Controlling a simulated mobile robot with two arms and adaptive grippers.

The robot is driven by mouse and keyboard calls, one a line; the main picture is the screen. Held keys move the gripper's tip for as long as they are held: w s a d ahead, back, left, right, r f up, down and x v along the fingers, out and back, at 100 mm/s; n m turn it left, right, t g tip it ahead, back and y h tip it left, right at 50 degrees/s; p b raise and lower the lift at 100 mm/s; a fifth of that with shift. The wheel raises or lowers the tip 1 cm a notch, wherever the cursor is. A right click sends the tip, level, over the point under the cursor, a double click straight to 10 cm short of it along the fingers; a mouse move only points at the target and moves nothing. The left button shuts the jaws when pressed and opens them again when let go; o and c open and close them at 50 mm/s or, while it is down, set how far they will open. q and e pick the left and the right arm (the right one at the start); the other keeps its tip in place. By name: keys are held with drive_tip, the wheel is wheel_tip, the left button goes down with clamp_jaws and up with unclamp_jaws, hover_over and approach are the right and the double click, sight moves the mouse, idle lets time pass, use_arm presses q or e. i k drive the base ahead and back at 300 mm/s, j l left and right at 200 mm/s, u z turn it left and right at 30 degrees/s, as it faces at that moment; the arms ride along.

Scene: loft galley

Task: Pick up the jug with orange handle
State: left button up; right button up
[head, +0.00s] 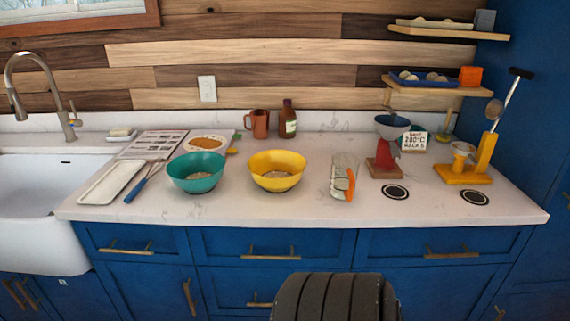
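The jug with the orange handle (340,168) stands on the white counter, right of the yellow bowl. It looks clear or whitish, and its orange handle (350,184) faces the front edge of the counter. Nothing is holding it. Neither of my grippers is in view. A dark ribbed part, which looks like my own body, shows at the bottom centre, below the counter edge.
A yellow bowl (277,185) and a teal bowl (196,186) stand left of the jug. A terracotta mug (258,124) and brown bottle (288,122) stand behind.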

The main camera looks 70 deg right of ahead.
sight(344, 166)
drive_tip(key=z, duration=2)
